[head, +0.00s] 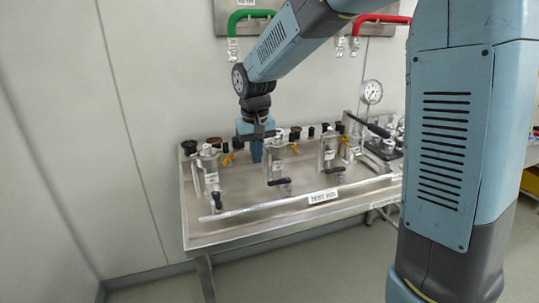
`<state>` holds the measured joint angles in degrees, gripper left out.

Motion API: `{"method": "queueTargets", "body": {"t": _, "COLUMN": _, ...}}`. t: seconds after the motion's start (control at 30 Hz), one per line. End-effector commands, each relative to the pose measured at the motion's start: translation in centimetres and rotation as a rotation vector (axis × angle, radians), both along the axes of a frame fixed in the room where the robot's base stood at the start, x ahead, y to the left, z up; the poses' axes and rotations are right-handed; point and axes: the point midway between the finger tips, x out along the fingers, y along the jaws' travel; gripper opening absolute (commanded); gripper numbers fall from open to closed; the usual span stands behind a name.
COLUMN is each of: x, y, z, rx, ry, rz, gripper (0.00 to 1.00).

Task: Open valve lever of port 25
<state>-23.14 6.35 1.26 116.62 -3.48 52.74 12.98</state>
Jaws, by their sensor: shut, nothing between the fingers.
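A steel bench (240,232) against the wall carries a row of metal port fittings with black levers. The left fitting (209,172) has a black lever (217,201) pointing down toward the front. The middle fitting (276,160) has a black lever (280,182) lying roughly sideways, as does the right fitting's lever (334,170). The small labels are too small to read, so I cannot tell which is port 25. My gripper (256,158) is shut and empty, pointing down between the left and middle fittings, close behind the middle one.
A long tube with a label plate (322,196) runs along the bench front. Small yellow levers (228,159) and dark knobs stand at the back. A pressure gauge (372,92) rises at right. My arm hides the right side.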

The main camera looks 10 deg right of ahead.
Motion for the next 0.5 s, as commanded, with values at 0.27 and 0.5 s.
{"method": "queueTargets", "body": {"t": 0.27, "x": 3.4, "y": -3.7, "z": -1.7, "rx": 0.01, "ry": 0.088, "rz": 0.002, "gripper": 0.0}}
{"method": "queueTargets", "body": {"t": 0.5, "x": 3.4, "y": -3.8, "z": -2.6, "rx": 0.01, "ry": 0.09, "rz": 0.003, "gripper": 0.0}}
